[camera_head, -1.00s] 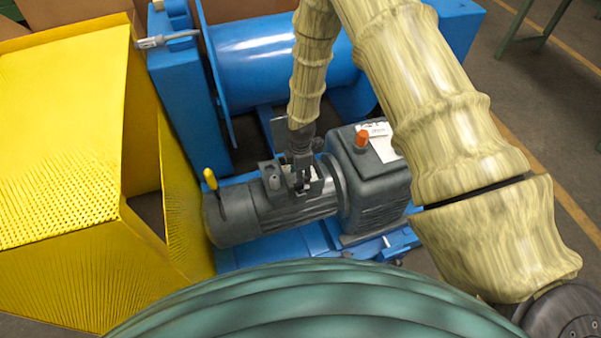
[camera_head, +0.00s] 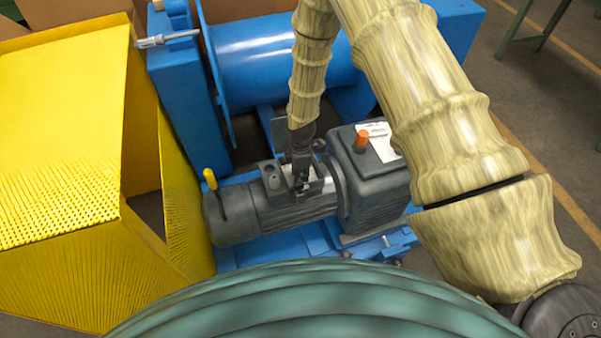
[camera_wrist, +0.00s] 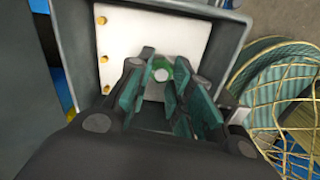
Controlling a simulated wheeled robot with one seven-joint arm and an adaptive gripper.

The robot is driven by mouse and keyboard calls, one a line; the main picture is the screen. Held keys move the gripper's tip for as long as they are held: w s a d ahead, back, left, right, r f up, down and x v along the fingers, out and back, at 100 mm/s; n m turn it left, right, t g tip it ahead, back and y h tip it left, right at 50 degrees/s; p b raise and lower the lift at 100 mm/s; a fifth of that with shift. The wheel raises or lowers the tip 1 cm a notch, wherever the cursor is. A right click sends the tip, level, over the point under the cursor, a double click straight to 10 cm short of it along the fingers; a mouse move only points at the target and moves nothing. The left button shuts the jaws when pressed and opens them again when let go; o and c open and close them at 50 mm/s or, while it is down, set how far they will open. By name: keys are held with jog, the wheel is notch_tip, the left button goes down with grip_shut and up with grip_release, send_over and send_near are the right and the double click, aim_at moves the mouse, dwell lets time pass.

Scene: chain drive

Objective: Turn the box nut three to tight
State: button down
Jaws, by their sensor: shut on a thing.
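The open terminal box (camera_head: 272,181) sits on top of the grey motor (camera_head: 235,214). In the wrist view its white plate (camera_wrist: 125,45) carries brass nuts (camera_wrist: 103,59) in a column along the left side. My gripper (camera_head: 301,184) reaches down into the box from above. In the wrist view my gripper (camera_wrist: 160,82) has its fingertips close around a small pale round nut or stud end with a green ring (camera_wrist: 160,73), and is shut on it. The fingers hide part of it. I cannot tell which numbered nut it is, nor how tight it is.
The box wall (camera_wrist: 75,45) stands close around my fingers. A grey gearbox (camera_head: 372,180) with an orange cap (camera_head: 362,138) is to the right. A yellow guard (camera_head: 60,130) stands at left. A screwdriver-like tool (camera_head: 165,39) lies on a blue block (camera_head: 180,75).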

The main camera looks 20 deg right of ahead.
jog(key=m, duration=0.4)
jog(key=shift+w, duration=0.15)
jog(key=m, duration=0.4)
jog(key=shift+w+d+m, duration=0.1)
jog(key=shift+m, duration=0.3)
jog(key=m, duration=0.3)
jog(key=shift+m, duration=0.3)
jog(key=m, duration=0.4)
jog(key=shift+d+r+m, duration=0.1)
jog(key=shift+d+m, duration=0.05)
jog(key=shift+m, duration=0.15)
jog(key=m, duration=0.4)
jog(key=shift+d+m, duration=0.15)
jog(key=shift+m, duration=0.15)
jog(key=m+p, duration=0.1)
jog(key=m, duration=0.2)
jog(key=shift+m, duration=0.3)
jog(key=m, duration=0.3)
jog(key=shift+d+m, duration=0.15)
jog(key=shift+m, duration=0.15)
jog(key=shift+m+p, duration=0.45)
jog(key=shift+m, duration=1.55)
